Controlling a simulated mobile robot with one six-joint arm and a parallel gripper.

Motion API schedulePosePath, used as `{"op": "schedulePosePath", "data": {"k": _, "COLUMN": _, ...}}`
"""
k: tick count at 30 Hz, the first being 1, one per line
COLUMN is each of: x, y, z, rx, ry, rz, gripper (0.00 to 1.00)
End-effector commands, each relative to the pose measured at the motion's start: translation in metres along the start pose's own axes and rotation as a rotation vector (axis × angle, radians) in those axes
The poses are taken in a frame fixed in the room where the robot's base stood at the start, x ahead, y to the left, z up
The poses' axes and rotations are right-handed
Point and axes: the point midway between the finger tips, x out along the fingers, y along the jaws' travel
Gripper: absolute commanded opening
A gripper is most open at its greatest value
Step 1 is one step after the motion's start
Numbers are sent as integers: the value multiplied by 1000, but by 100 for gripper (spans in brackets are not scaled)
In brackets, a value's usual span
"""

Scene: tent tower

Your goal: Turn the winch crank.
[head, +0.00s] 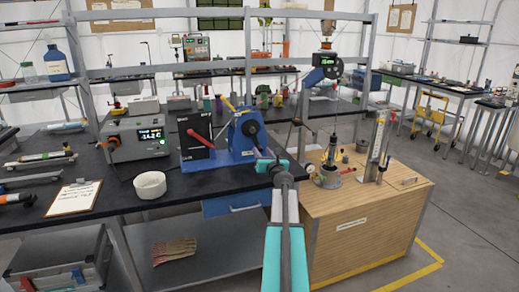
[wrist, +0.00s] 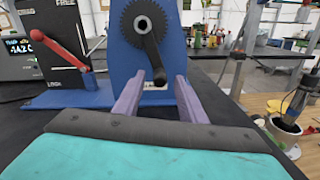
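The winch is a blue stand (head: 243,138) on the dark bench, with a dark toothed wheel (head: 250,128) on its face. In the wrist view, the wheel (wrist: 130,18) carries a black crank arm (wrist: 149,45) pointing down, ending in a rounded knob (wrist: 159,76). My gripper (head: 270,163) is in front of the winch in the head view. In the wrist view, its two purple fingers (wrist: 161,79) are apart, with the knob between their tips in the picture. I cannot tell whether either finger touches it. The fingertips are hard to make out in the head view.
A black box (head: 194,138) with a red lever (head: 201,138) stands left of the winch; the lever (wrist: 62,50) also shows in the wrist view. A white bowl (head: 150,185) and clipboard (head: 73,198) lie further left. A wooden cabinet (head: 355,215) with instruments stands right.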

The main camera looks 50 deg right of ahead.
Motion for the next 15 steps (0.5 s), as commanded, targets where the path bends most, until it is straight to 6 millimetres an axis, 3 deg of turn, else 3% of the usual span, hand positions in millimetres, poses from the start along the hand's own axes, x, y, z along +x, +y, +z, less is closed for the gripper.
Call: {"op": "schedulePosePath", "data": {"k": 15, "x": 41, "y": 0, "z": 0, "rx": 0, "ry": 0, "rz": -1, "gripper": 37}}
